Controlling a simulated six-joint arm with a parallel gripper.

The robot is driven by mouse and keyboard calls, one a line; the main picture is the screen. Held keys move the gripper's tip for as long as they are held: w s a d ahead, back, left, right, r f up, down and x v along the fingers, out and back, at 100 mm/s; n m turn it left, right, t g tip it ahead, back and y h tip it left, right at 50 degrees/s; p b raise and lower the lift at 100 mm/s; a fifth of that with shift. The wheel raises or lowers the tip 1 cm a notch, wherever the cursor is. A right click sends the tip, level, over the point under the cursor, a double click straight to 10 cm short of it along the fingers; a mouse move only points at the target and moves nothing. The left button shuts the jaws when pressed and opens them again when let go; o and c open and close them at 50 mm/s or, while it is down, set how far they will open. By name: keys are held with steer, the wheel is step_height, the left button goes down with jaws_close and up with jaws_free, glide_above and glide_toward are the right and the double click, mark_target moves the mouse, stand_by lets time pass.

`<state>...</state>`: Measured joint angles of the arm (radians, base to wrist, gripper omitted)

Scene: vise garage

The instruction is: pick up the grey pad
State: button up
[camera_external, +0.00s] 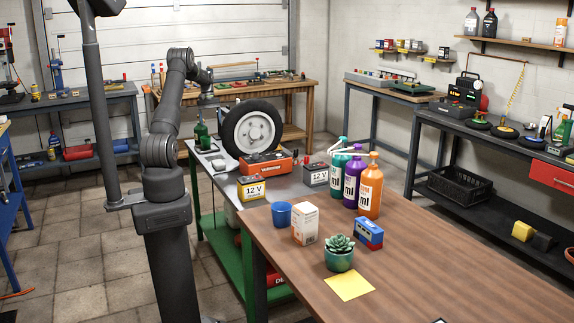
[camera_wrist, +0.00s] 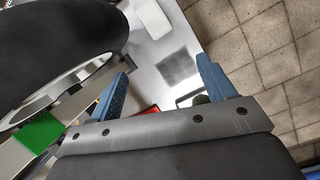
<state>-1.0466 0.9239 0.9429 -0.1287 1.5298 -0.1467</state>
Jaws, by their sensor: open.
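The grey pad (camera_wrist: 178,68) is a flat dark grey square on the light metal bench top in the wrist view. I cannot make it out in the external view. My gripper (camera_wrist: 163,67) is open, with its two blue fingers apart on the left and right of the pad in the picture. Nothing shows held between them. The height of the fingers above the bench cannot be told. In the external view my arm reaches over the far end of the metal bench, and my gripper's fingers are not clear there.
A black-tyred wheel (camera_external: 252,128) stands on the bench beside my arm's end; its tyre (camera_wrist: 60,35) fills the wrist view's upper left. A white object (camera_wrist: 153,19) lies beyond the pad. Tiled floor is at right.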

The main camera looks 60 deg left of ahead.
step_height(320, 180, down, 4)
steer(key=a+n+h, duration=0.1)
steer(key=n, duration=0.3)
glide_above(217, 161)
steer(key=a, duration=0.3)
step_height(217, 161, down, 11)
steer(key=shift+a+f, duration=0.1)
steer(key=shift+d+x, duration=0.1)
steer(key=shift+x, duration=1.25)
steer(key=shift+d+x, duration=0.15)
steer(key=shift+x, duration=1.2)
steer(key=shift+w, duration=0.2)
steer(key=c, duration=1)
